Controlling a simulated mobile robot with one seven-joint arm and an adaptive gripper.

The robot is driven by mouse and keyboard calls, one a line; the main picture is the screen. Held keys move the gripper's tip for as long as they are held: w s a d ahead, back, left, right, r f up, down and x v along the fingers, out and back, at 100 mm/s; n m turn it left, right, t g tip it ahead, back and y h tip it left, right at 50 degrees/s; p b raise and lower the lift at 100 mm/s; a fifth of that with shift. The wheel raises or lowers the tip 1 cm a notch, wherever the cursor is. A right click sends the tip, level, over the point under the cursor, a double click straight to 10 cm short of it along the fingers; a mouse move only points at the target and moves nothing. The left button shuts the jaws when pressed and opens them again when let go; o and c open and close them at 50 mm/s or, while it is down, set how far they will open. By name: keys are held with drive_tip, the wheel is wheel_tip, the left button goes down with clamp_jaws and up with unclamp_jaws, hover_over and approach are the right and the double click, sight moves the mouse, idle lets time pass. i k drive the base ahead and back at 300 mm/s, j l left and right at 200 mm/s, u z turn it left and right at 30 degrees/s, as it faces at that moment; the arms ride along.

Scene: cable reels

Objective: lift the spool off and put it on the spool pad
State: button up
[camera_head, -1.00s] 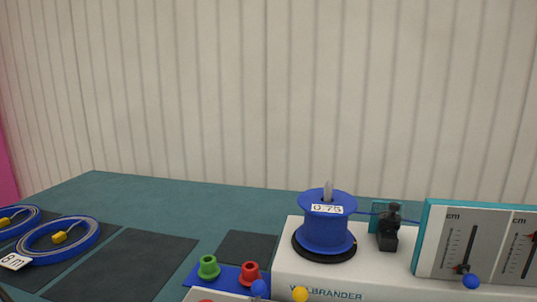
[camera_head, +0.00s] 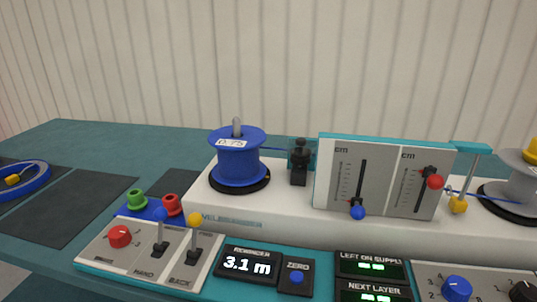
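A blue spool (camera_head: 238,162) with a white "0.75" label stands upright on a black disc on the white winding machine (camera_head: 240,213). A grey spindle (camera_head: 237,127) sticks up through its top. A blue cable runs from the spool to the right, to a black clamp (camera_head: 299,164). Two dark flat pads lie on the teal table: a large one (camera_head: 50,208) at left and a smaller one (camera_head: 170,183) behind the coloured bobbins. I cannot tell which is the spool pad. My gripper is not in view.
A coiled blue cable (camera_head: 24,180) lies far left.

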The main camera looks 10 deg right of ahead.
sight(239, 164)
drive_tip(key=l, duration=0.6)
drive_tip(key=k+l, duration=0.15)
drive_tip(key=l, duration=0.5)
drive_tip(key=i+l, duration=0.45)
